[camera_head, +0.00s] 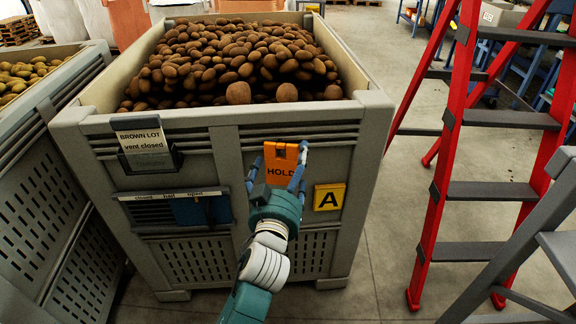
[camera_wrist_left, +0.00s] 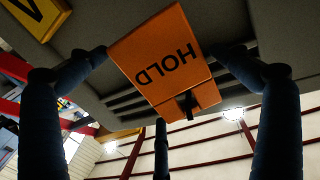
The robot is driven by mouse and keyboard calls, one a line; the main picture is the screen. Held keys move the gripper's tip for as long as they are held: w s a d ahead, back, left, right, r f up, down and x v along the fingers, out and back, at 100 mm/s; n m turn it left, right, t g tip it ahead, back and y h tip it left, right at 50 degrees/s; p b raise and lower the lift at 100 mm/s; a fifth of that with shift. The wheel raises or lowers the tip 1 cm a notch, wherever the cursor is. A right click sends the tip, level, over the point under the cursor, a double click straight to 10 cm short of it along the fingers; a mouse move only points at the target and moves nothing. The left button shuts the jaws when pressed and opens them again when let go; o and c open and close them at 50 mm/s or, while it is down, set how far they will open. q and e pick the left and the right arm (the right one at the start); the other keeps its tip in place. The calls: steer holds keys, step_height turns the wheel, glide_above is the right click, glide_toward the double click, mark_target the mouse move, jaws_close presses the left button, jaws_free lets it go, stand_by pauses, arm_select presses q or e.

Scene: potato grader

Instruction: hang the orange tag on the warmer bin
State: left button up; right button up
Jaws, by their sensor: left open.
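The orange tag (camera_head: 281,162), marked HOLD, is at the upper front of the grey bin (camera_head: 220,122) full of brown potatoes. In the left wrist view the tag (camera_wrist_left: 165,62) appears upside down, with a dark clip or hook near its top edge. I cannot tell whether that piece bears the tag. My left gripper (camera_head: 280,166) is open, its blue fingers on either side of the tag; in the left wrist view the gripper (camera_wrist_left: 158,60) shows a gap to the tag on both sides. Nothing in view shows which bin is warmer. My right gripper is out of view.
A second bin (camera_head: 42,104) with paler potatoes stands at the left. The front bin carries a BROWN LOT card (camera_head: 142,139), a blue vent slide (camera_head: 200,209) and a yellow A plate (camera_head: 329,197). A red stepladder (camera_head: 455,120) stands right, with clear floor between.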

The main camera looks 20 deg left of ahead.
arm_select(q)
step_height(320, 180, up, 10)
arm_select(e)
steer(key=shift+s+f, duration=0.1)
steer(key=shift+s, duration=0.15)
arm_select(q)
steer(key=shift+s+f, duration=0.1)
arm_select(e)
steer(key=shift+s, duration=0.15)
